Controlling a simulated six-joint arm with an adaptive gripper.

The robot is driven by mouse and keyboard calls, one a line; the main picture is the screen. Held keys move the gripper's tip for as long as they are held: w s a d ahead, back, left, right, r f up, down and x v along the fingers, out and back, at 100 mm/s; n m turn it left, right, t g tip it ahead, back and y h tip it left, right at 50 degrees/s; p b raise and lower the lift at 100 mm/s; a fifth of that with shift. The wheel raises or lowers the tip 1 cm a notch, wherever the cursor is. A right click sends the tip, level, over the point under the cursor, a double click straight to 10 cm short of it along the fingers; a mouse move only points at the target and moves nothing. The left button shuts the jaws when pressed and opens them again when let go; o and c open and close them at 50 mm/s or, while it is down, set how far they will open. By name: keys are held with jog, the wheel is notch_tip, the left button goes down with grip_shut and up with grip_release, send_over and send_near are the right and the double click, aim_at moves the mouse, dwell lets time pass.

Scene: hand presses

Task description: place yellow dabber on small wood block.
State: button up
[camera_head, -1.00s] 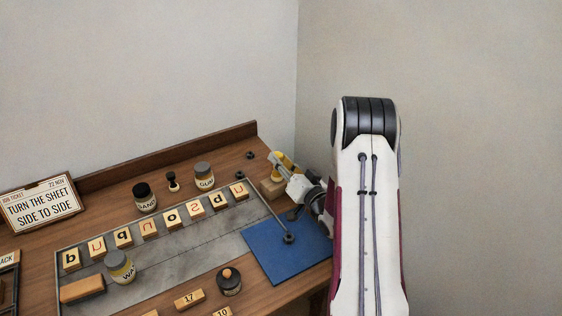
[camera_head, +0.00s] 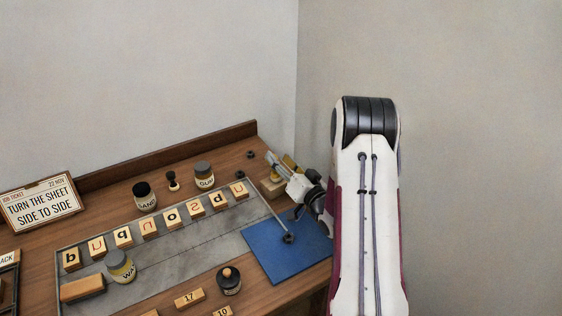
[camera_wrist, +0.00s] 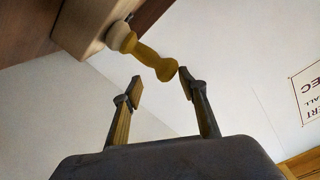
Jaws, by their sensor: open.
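The yellow dabber (camera_wrist: 158,62) stands with its pale end against the face of the small wood block (camera_wrist: 85,28) in the wrist view. My gripper (camera_wrist: 160,82) is open, with one finger to each side of the dabber's free yellow end. The fingers look clear of it. In the head view the wood block (camera_head: 270,188) sits on the bench at the right end, just behind the blue mat. My gripper (camera_head: 281,162) is over it there and partly hides the dabber.
Letter blocks (camera_head: 171,218) stand in a row on the metal bed. Jars stand behind them, including the glue jar (camera_head: 204,174). A dark nut-like piece (camera_head: 250,155) lies near the back ledge.

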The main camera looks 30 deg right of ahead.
jog(key=s, duration=1.2)
jog(key=shift+w+r, duration=0.1)
jog(key=shift+r, duration=0.05)
dwell(0.6)
jog(key=w+a+r+n+g, duration=0.3)
jog(key=w+r+g, duration=0.1)
jog(key=r, duration=0.1)
jog(key=s+a+r+n+g+h, duration=0.1)
jog(key=s+a+r+g+h, duration=0.25)
jog(key=s+a+r, duration=0.55)
jog(key=s+a+r+n+g+y, duration=0.1)
jog(key=s+a+g, duration=0.1)
jog(key=s+a, duration=0.4)
jog(key=s+a+r+n+g+y, duration=0.1)
jog(key=s+a, duration=0.5)
jog(key=s, duration=0.9)
jog(key=shift+s+r+g+y, duration=0.35)
jog(key=shift+r+g+y, duration=0.15)
jog(key=shift+g+y, duration=0.35)
